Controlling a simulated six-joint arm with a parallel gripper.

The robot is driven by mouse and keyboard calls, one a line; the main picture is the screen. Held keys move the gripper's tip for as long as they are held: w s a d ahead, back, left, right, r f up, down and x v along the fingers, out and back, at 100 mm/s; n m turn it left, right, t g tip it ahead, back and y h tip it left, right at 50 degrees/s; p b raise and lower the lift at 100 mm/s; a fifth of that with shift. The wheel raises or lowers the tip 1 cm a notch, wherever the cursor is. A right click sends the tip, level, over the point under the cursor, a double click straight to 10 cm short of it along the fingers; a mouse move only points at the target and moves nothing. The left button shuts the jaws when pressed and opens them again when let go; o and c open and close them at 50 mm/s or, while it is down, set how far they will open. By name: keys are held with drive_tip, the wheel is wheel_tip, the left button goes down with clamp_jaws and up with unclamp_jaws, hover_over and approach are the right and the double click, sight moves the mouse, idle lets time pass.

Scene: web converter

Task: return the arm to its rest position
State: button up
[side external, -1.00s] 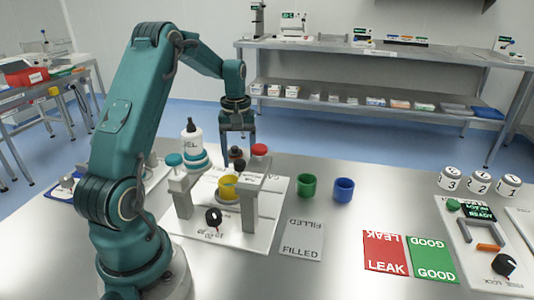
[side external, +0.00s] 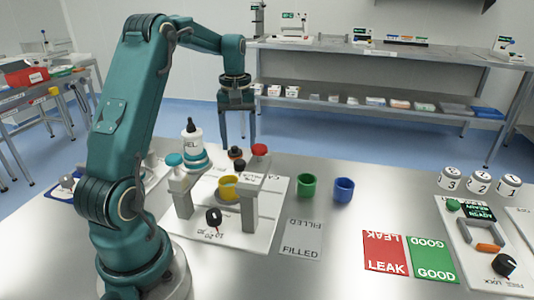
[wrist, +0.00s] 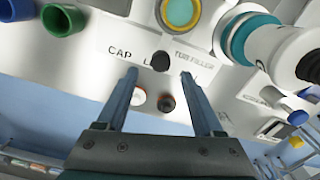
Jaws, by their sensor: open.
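My teal arm is raised over the left of the table. My gripper (side external: 238,122) points down with its fingers apart, above and behind the white tube filler station (side external: 265,225). In the wrist view my gripper (wrist: 158,75) shows two parted fingers with nothing held between them. The station's printed panel and dark knobs lie beyond the fingertips in that view.
A yellow cup (side external: 228,188) sits in the station. A green cup (side external: 306,187) and a blue cup (side external: 343,190) stand to its right. A white bottle (side external: 192,140) stands at the left. A FILLED card (side external: 302,240), red LEAK card (side external: 385,252) and green GOOD card (side external: 432,260) lie in front.

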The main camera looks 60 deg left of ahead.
drive_tip(key=d+r+m+t+y, duration=0.1)
drive_tip(key=d+r+m+t, duration=0.3)
drive_tip(key=d+r, duration=0.75)
drive_tip(key=s+d+f+m, duration=0.2)
drive_tip(key=s+d+m, duration=0.2)
drive_tip(key=s+d, duration=0.1)
drive_tip(key=s+d+f+m+t+h, duration=0.1)
drive_tip(key=s+d+f+m, duration=0.2)
drive_tip(key=s+d, duration=0.3)
drive_tip(key=shift+s+d+f+m+t, duration=0.25)
drive_tip(key=shift+s+m+t, duration=0.1)
drive_tip(key=shift+m, duration=0.15)
drive_tip(key=shift+a, duration=0.1)
